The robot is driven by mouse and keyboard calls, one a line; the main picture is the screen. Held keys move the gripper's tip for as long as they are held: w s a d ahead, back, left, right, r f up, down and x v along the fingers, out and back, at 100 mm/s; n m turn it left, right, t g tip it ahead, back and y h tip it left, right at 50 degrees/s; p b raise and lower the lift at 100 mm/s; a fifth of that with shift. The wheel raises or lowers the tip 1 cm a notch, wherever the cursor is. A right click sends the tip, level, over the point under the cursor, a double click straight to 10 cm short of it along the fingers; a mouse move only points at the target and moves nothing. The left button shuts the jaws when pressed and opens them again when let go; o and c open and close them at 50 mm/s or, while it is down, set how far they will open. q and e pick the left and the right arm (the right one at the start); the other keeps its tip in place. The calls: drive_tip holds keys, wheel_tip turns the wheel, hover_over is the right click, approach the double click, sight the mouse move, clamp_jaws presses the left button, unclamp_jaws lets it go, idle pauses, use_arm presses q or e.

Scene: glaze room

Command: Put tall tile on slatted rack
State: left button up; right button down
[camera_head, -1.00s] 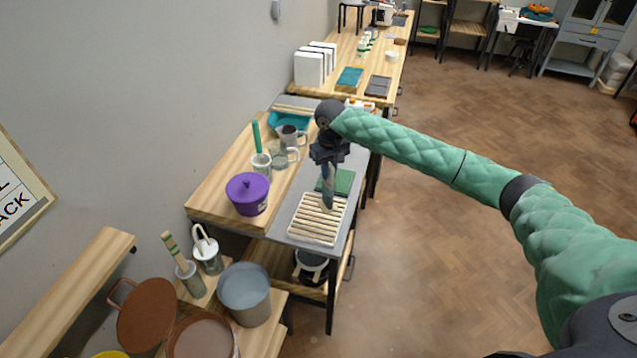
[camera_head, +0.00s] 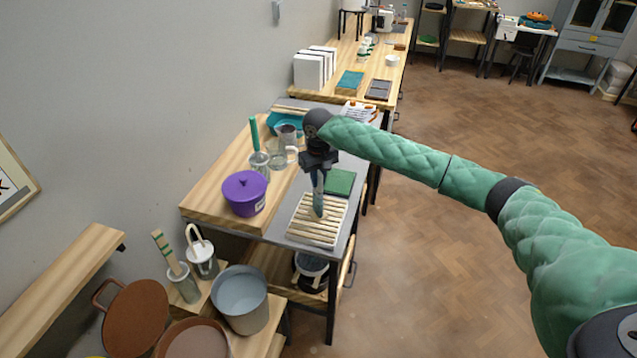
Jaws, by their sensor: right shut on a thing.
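The tall tile (camera_head: 319,197) is a narrow grey-blue piece, held upright below my right gripper (camera_head: 318,172), which is shut on it. The slatted rack (camera_head: 317,222) is a pale wooden grid on the grey strip of the bench. The tile's lower end is over the rack's far part in the picture. I cannot tell whether it touches the slats. My left gripper is not in view.
A green tile (camera_head: 340,182) lies just behind the rack. A purple lidded pot (camera_head: 244,193) stands to the left, with glass jugs (camera_head: 280,153) behind it. A grey bucket (camera_head: 241,298) and brown pans (camera_head: 140,318) stand in front, lower left. Open floor lies right.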

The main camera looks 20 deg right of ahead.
drive_tip(key=shift+r, duration=0.1)
idle(0.3)
drive_tip(key=c, duration=1.4)
unclamp_jaws()
